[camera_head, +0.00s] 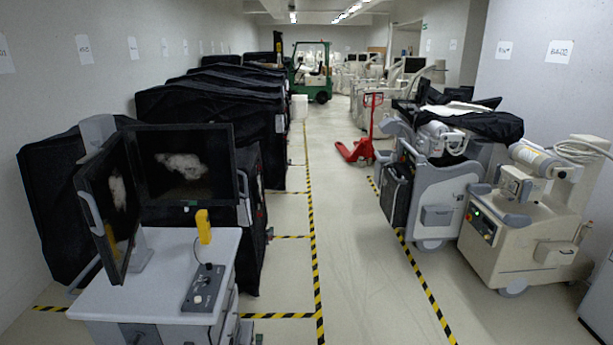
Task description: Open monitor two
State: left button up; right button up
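Two dark flat monitors stand on a white cart (165,268) at the left front. The rear monitor (212,180) faces me nearly head-on and shows a pale blotch on its screen. The front-left monitor (97,190) is seen at a steep angle, turned toward the rear one, with a pale patch on its screen. The two stand at an angle to each other, close at one side. I cannot tell which one is monitor two. Neither of my grippers shows in this view.
A control box (203,288) and a yellow handheld piece (204,226) are on the cart. Black-covered carts (225,105) line the left wall. A red pallet jack (358,150) and a green forklift (313,72) stand farther back. Beige machines (525,215) stand right.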

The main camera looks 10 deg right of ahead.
aim_at(194, 163)
jog(key=z, duration=0.35)
jog(key=i, duration=1.35)
jog(key=u, duration=0.45)
